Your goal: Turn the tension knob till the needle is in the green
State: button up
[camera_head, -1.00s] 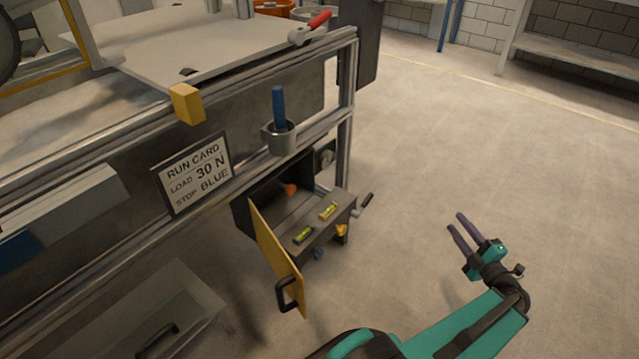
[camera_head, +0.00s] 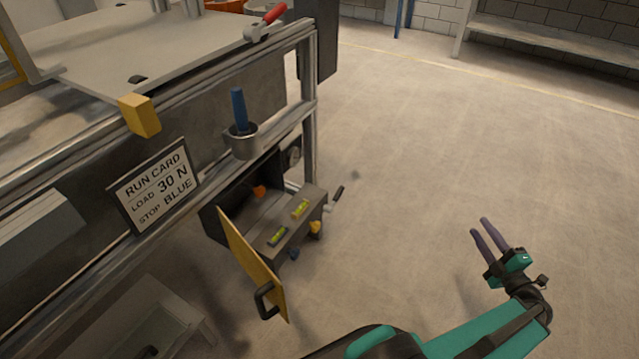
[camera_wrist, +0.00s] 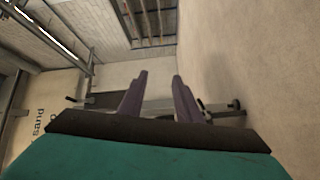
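My gripper (camera_head: 481,226) is over bare floor at the right of the head view, open and empty, well apart from the bench. Its two purple fingers also show with a gap between them in the wrist view (camera_wrist: 159,76). An orange knob-like part (camera_head: 259,191) sits inside the open dark box under the bench. A small round dial (camera_head: 293,156) shows at the bench leg. I cannot make out a needle or a green zone on it. Which part is the tension knob is not clear.
A yellow door (camera_head: 250,258) hangs open from the box. A run card (camera_head: 155,187) reads load 30 N, stop blue. The floor between gripper and bench is clear.

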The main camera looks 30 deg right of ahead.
aim_at(258, 192)
jog(key=z, duration=0.25)
jog(key=k, duration=0.3)
jog(key=z, duration=1.35)
jog(key=k, duration=0.3)
jog(key=u, duration=3.3)
